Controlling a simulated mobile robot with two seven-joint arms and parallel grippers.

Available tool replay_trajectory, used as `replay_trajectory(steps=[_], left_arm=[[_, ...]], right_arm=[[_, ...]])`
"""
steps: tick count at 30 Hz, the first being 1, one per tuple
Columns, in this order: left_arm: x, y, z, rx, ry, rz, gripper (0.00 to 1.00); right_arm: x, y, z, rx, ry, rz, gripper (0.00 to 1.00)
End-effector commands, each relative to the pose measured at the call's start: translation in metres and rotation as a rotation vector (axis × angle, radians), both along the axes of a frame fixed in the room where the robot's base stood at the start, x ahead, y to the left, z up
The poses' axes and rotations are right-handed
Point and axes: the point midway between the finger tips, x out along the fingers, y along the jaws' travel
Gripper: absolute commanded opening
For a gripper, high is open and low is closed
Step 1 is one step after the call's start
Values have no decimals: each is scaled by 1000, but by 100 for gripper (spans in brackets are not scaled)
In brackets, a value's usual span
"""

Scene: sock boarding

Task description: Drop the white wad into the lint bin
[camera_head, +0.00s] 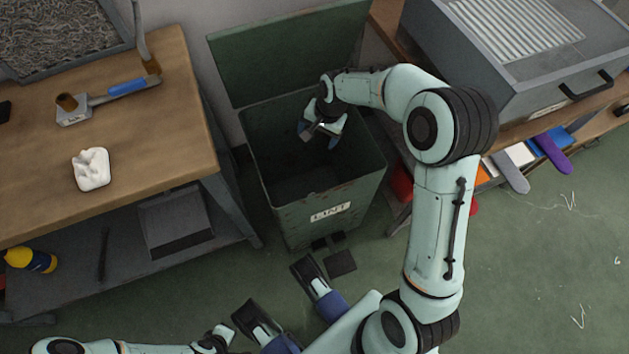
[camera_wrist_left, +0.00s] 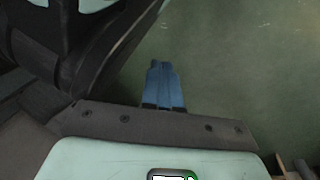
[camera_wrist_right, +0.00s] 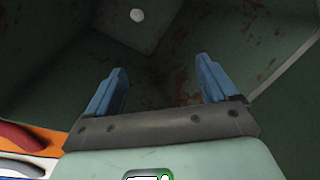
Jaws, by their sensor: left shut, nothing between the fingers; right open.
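The green lint bin (camera_head: 345,209) stands between the two benches with its lid (camera_head: 290,50) raised and "LINT" on its front. My right gripper (camera_head: 322,134) is inside the bin's opening, pointing down, fingers apart and empty. The head view does not show this wad. My left gripper (camera_wrist_left: 164,85) is shut and empty, over the green floor in the left wrist view.
A lumpy white piece (camera_head: 91,169) lies on the wooden bench (camera_head: 165,180) at left, near a blue-handled tool (camera_head: 127,86). A grey tray of fluff (camera_head: 60,35) is at the back left. A grey machine (camera_head: 520,50) fills the right bench.

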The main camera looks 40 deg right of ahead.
Motion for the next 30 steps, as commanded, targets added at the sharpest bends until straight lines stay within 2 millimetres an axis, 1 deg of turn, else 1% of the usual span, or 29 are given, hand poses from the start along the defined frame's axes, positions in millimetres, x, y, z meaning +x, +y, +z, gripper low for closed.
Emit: replay_trajectory(steps=[4,8,17,21,24,30], left_arm=[[2,0,2,1,-6,-1,0],[11,-1,11,2,-38,-2,0],[53,-8,51,9,-180,-10,0],[49,-13,60,-2,-175,-18,0],[41,-17,63,-13,-153,-25,0],[36,-19,64,-18,-140,-30,0]], right_arm=[[-1,0,4,0,0,0,86],[-3,-2,21,-1,-3,0,86],[-16,-9,88,0,-6,0,86],[-22,-11,112,0,-4,0,86],[-24,-12,123,0,-1,0,86],[-26,-14,131,-1,0,0,86]])
